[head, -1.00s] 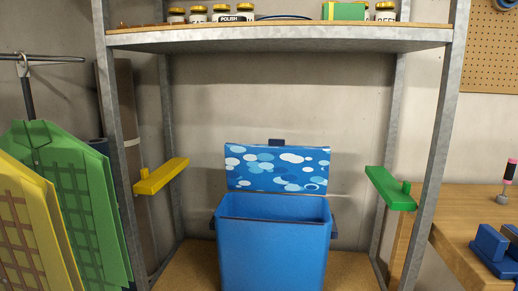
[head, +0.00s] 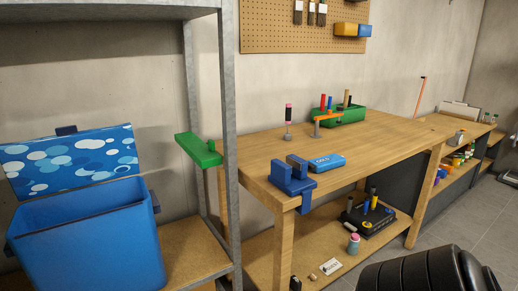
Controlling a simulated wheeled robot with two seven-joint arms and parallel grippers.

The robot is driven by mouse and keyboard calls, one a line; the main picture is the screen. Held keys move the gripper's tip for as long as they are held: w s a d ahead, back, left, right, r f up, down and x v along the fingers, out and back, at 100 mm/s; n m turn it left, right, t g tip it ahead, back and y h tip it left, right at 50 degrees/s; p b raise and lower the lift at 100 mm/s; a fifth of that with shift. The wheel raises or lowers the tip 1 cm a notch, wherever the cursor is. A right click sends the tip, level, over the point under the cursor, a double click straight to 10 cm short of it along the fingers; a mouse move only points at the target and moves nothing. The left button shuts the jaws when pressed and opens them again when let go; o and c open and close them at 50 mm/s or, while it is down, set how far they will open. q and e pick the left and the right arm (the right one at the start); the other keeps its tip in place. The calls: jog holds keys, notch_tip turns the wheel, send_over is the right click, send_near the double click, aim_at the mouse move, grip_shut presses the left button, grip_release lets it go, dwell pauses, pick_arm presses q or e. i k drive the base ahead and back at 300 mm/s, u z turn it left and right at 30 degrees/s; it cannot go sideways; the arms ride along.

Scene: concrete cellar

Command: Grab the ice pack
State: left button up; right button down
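A flat light-blue pack with white marking (head: 327,162), which looks like the ice pack, lies on the wooden workbench (head: 360,146) in the head view. It lies just behind and to the right of a dark-blue vise (head: 291,183) at the bench's near left corner. The marking is too small to read surely. Nothing covers the pack's top. A blue cooler box (head: 92,246) stands on the shelf at the left with its bubble-patterned lid (head: 72,160) open. Its bottom inside is hidden. Neither of my grippers is in view.
A grey metal shelf post (head: 229,130) and a green bracket (head: 198,150) stand between cooler and bench. A screwdriver (head: 288,124) and a green tool tray (head: 338,114) are farther back. Black rounded shapes like tyres (head: 420,272) fill the bottom right. The bench's middle is clear.

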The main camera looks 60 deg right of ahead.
aim_at(325, 163)
jog(key=z, duration=2.45)
